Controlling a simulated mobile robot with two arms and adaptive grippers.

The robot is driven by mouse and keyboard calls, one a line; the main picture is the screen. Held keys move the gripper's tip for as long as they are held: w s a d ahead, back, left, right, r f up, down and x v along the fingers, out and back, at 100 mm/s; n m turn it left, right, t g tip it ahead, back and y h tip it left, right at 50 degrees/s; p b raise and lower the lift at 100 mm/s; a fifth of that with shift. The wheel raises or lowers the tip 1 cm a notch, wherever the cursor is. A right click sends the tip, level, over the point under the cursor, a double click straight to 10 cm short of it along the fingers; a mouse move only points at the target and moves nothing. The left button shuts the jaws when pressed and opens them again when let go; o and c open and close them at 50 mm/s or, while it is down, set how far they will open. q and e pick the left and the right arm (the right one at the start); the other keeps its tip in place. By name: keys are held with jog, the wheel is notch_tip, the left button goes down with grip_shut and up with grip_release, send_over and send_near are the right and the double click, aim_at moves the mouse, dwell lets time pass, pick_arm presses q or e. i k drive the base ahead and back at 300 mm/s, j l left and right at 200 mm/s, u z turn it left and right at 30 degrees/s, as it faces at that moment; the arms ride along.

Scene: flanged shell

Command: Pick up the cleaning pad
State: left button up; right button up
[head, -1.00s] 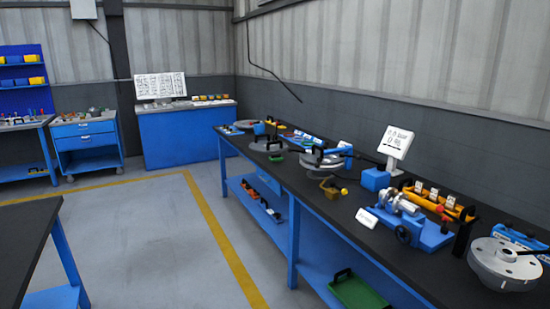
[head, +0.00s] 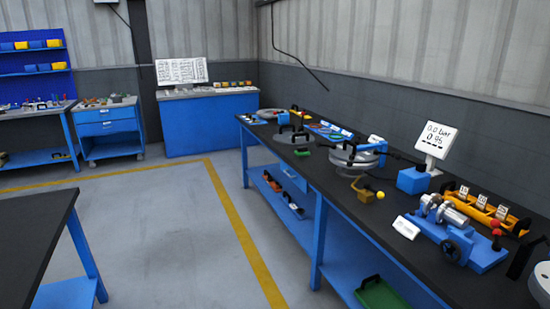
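I cannot tell for sure which thing is the cleaning pad. A small flat green item (head: 302,152) lies on the dark top of the long blue workbench (head: 352,207), near its front edge. It could be the pad, but it is too small to make out. Neither of my grippers is in the head view.
The workbench runs along the right wall and carries a round flanged metal part (head: 356,158), a gauge display (head: 433,139), a blue clamp fixture (head: 455,240) and a yellow rack (head: 483,208). A dark table (head: 35,230) stands at left. The floor between (head: 170,240) is clear.

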aim_at(301, 151)
jog(key=i+j+u, duration=0.2)
jog(key=i, duration=1.95)
jog(key=i+z, duration=0.45)
jog(key=i+j+z, duration=0.25)
jog(key=i+z, duration=0.2)
jog(key=i+j+z, duration=0.45)
jog(key=k+l, duration=0.1)
